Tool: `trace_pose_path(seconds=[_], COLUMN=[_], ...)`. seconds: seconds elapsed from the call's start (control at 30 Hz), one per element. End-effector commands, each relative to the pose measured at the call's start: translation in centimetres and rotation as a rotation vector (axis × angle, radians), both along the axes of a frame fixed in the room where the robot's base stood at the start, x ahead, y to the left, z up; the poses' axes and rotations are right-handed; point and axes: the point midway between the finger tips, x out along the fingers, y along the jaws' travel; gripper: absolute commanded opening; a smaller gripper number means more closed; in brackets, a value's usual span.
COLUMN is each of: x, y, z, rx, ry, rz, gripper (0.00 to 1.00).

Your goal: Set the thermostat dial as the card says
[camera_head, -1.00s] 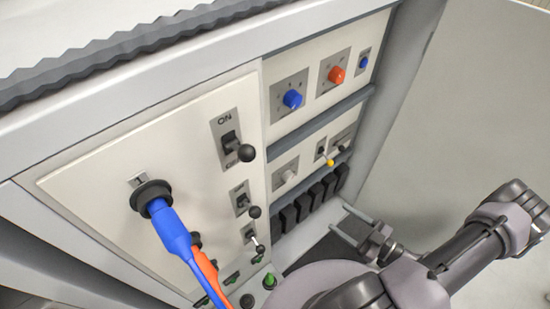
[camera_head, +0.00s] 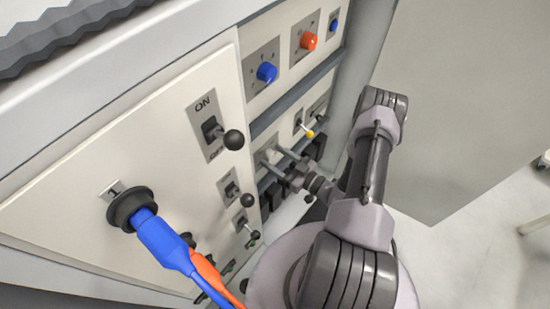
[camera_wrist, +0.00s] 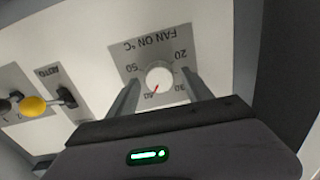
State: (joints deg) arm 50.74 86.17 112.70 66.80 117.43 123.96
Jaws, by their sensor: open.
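The thermostat dial (camera_wrist: 159,78) is a pale round knob on a grey plate marked "FAN ON °C", seen upside down in the wrist view. Its red pointer mark is toward the bottom of that picture, slightly left of centre. The numbers 50 and 20 read on the plate; others are partly hidden. My gripper (camera_wrist: 160,82) is open, with one finger on each side of the dial; I cannot tell whether they touch it. In the head view my gripper (camera_head: 274,160) is at the panel and partly hides the dial. I see no card.
A yellow-tipped lever (camera_head: 309,133) sits beside the dial. Above are a blue knob (camera_head: 267,72), an orange knob (camera_head: 309,41) and a small blue button (camera_head: 334,26). Black-ball switches (camera_head: 233,140) and a blue plug (camera_head: 150,225) with cable stand out on the left. Floor at right is open.

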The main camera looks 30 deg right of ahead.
Motion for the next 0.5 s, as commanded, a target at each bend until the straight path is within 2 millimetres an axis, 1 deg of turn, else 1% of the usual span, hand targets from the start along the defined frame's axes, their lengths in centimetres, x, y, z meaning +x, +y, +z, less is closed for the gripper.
trace_pose_path(seconds=[0.23,0.27,0.3,0.37,0.5], x=[0.15,0.15,0.14,0.13,0.12], y=[0.04,0.04,0.03,0.03,0.04], z=[0.04,0.04,0.04,0.03,0.03], rx=[-0.001,-0.001,-0.001,-0.001,-0.001], ry=[0.000,0.000,0.000,0.000,0.000], rz=[0.000,0.000,0.000,0.000,0.000], gripper=[0.59,0.55,0.47,0.35,0.08])
